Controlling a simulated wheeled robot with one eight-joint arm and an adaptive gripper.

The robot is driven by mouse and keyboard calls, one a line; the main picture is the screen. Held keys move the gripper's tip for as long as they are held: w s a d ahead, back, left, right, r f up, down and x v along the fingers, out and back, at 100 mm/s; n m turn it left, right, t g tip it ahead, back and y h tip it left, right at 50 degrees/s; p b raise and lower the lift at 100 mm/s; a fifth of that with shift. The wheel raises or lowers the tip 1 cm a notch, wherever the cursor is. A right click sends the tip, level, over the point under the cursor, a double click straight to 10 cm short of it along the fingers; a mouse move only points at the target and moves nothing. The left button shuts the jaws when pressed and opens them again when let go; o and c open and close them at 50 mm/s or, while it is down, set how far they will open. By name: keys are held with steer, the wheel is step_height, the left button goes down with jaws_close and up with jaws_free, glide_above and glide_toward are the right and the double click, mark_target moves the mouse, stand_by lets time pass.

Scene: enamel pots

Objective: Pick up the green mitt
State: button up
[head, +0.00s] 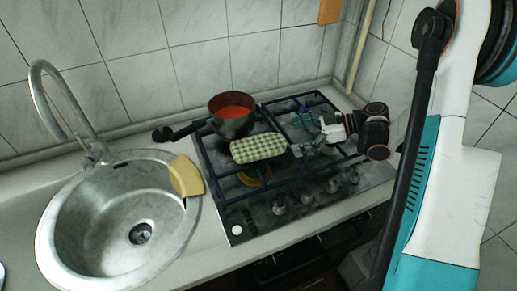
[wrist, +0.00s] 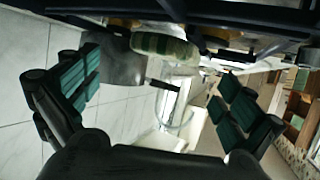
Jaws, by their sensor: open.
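The green mitt (head: 258,148) is green-and-cream checkered and lies on the black stove grate, in front of the pot. In the wrist view, which looks upside down, the mitt (wrist: 165,46) shows near the top centre, beyond the fingers. My gripper (head: 306,137) is over the right part of the stove, to the right of the mitt and apart from it. Its two padded fingers are spread wide in the wrist view (wrist: 160,85), with nothing held between them.
A pot (head: 232,126) with red-orange contents and a dark handle stands behind the mitt. The stove grate (head: 219,181) has raised bars. A round sink (head: 75,245) with a tall faucet (head: 68,100) is at left, with a yellow cloth-like piece (head: 186,176) on its rim. Tiled wall (head: 200,62) stands behind.

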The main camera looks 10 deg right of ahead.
mark_target(279, 142)
steer(key=x, duration=0.1)
steer(key=b+x, duration=0.1)
steer(key=x, duration=0.1)
steer(key=b+x, duration=0.1)
steer(key=x, duration=0.1)
steer(key=shift+s+a+f, duration=0.2)
steer(key=shift+s+f, duration=0.05)
steer(key=shift+f, duration=0.25)
steer(key=shift+r, duration=0.1)
steer(key=c, duration=1.1)
